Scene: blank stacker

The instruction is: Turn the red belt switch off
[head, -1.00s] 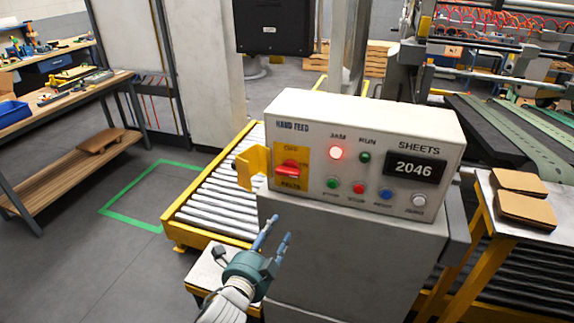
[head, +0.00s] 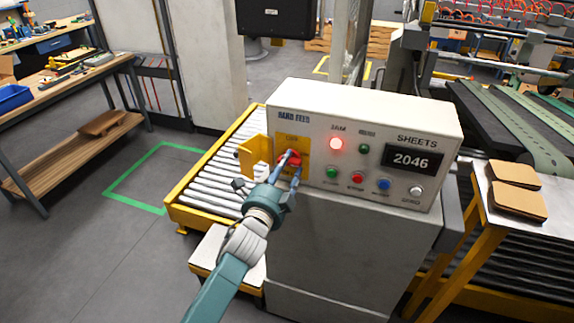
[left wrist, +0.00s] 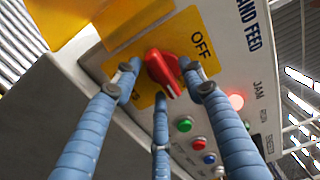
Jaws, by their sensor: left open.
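The red belt switch (head: 295,158) is a rotary handle on a yellow plate at the left of the hand feed control box (head: 400,130). It also shows in the left wrist view (left wrist: 162,70), below the word OFF, its handle turned at an angle to the plate. My left gripper (head: 290,170) is open at the switch, with blue fingers on both sides of the red handle. In the left wrist view the fingertips (left wrist: 155,85) flank the handle; I cannot tell whether they touch it. My right gripper is not in view.
A yellow hinged cover (head: 256,154) stands out left of the switch plate. A red JAM lamp (head: 336,143) is lit.

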